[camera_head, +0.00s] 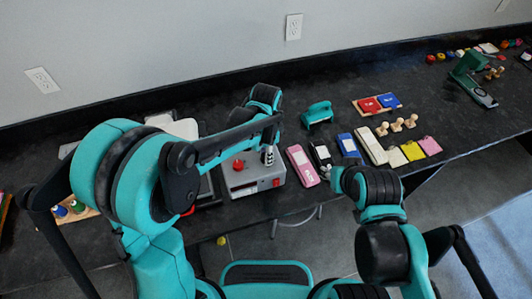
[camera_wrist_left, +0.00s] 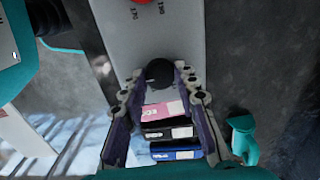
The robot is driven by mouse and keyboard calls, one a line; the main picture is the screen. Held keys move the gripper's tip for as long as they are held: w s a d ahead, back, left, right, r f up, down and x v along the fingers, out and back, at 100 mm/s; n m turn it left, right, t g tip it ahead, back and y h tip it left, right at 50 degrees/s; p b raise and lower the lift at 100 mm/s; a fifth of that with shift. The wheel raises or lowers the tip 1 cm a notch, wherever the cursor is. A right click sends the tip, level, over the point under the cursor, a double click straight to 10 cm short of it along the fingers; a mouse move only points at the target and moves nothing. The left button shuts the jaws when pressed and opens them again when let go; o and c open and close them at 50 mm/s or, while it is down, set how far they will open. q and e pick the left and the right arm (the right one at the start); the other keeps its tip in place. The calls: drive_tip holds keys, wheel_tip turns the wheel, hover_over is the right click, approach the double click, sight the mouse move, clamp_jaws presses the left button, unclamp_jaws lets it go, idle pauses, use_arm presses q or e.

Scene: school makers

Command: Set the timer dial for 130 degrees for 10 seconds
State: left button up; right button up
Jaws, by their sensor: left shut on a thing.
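A grey box-shaped device (camera_head: 252,181) stands on the black bench in front of me, with a red dial (camera_head: 238,164) on top and a red switch on its front. In the left wrist view the red dial (camera_wrist_left: 140,2) is cut off at the top edge, beside the printed numbers 170 and 190. A black round knob (camera_wrist_left: 159,72) sits on the same light panel. My left gripper (camera_head: 268,157) points down at the device's right side. In the wrist view its fingers (camera_wrist_left: 160,85) are shut on the black knob.
Right of the device lie a pink case (camera_head: 301,165), a black case, a blue case (camera_head: 348,145) and a long white case. A teal handled tool (camera_head: 318,113) stands behind them. My left arm hides part of the bench to the left.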

use_arm(q)
drive_tip(key=n, duration=2.3)
drive_tip(key=shift+n, duration=0.3)
idle(0.4)
drive_tip(key=o, duration=1.2)
drive_tip(key=shift+c, duration=0.2)
